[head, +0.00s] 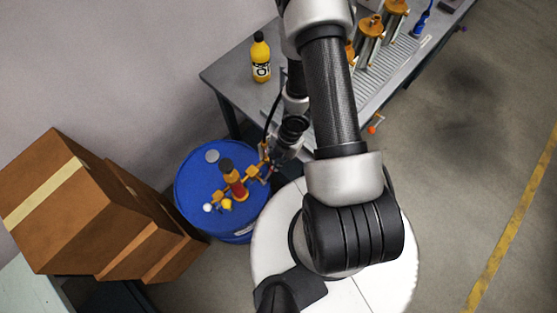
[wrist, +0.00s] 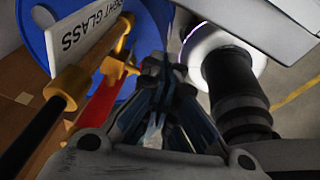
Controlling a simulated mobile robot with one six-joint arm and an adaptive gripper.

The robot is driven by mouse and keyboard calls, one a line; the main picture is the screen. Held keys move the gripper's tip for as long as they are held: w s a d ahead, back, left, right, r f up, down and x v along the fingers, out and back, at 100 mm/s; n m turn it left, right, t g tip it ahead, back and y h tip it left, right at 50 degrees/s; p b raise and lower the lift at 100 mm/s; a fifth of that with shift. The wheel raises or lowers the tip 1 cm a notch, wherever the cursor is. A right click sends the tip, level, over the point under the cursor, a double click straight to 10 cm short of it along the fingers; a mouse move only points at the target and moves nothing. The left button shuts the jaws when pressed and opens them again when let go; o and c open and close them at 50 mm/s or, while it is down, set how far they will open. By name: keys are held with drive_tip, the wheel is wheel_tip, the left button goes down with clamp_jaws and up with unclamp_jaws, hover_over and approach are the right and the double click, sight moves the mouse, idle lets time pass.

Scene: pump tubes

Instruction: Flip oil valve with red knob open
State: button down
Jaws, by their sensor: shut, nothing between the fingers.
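My gripper (head: 265,171) is at the right end of the assembly, over the drum's right side. In the wrist view my gripper (wrist: 163,62) is shut and empty, its fingertips close to a brass fitting (wrist: 115,65) and a long red part (wrist: 98,108). I cannot tell whether they touch. A white SIGHT GLASS sign (wrist: 82,42) is behind the fitting.
Stacked cardboard boxes (head: 90,205) stand left of the drum. A grey table (head: 225,72) behind holds a yellow bottle (head: 261,58) and metal cylinders with brass tops (head: 369,42). An orange-red knob (head: 372,129) sticks out from the table's front edge. Floor at right is clear.

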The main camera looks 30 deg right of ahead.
drive_tip(key=shift+w+d+f+b, duration=0.15)
drive_tip(key=shift+d+f+b, duration=0.05)
drive_tip(key=shift+d+f, duration=0.35)
drive_tip(key=shift+w+d+f+b, duration=0.15)
drive_tip(key=shift+d+f+b, duration=0.05)
drive_tip(key=shift+d+f, duration=0.25)
idle(1.7)
drive_tip(key=shift+a+f, duration=0.15)
idle(0.3)
drive_tip(key=shift+s+a+f+b, duration=0.25)
drive_tip(key=shift+a+b, duration=0.4)
drive_tip(key=shift+b, duration=0.55)
drive_tip(key=shift+r, duration=0.1)
drive_tip(key=v, duration=1.2)
drive_tip(key=shift+w, duration=0.1)
